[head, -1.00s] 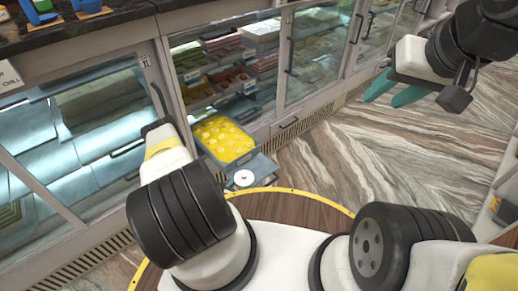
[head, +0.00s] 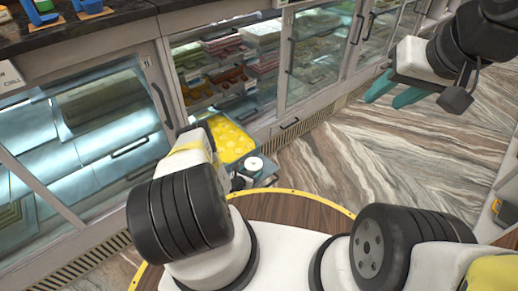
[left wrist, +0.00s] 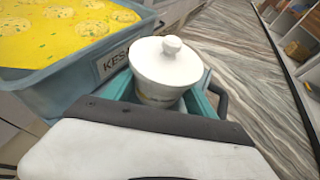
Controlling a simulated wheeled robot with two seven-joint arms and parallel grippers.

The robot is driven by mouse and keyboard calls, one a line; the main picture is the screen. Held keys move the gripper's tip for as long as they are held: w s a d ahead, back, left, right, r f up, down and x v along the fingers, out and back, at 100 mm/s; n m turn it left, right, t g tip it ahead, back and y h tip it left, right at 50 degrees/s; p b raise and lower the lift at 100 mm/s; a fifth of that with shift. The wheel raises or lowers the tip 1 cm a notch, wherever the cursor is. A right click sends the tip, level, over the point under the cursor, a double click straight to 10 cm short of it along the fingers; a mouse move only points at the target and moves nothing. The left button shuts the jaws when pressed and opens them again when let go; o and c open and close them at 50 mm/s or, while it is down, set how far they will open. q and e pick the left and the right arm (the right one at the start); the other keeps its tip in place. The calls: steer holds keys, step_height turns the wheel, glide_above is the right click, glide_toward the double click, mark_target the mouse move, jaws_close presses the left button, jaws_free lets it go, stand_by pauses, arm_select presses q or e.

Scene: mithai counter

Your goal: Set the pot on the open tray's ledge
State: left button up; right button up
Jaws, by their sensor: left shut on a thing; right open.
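A white lidded pot (left wrist: 165,68) with a round knob stands upright between the teal fingers of my left gripper (left wrist: 160,98), which is shut on it. In the head view the pot's pale lid (head: 254,163) shows just beyond my left wrist. The open blue-grey tray (left wrist: 95,60) of yellow sweets is beside the pot, on its left; it also shows in the head view (head: 251,152), partly behind my arm. The pot's base is hidden, so I cannot tell whether it touches the ledge. My right gripper (head: 394,91) is open and empty, high at the right.
Glass display cases (head: 95,125) line the left and back, with sweet trays on shelves inside (head: 225,60). A dark counter top (head: 110,18) runs above. The marble floor (head: 400,150) to the right is clear. My round wooden base top is below.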

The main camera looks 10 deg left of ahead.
arm_select(q)
steer(key=o, duration=1.7)
steer(key=shift+f, duration=0.1)
steer(key=shift+c, duration=0.2)
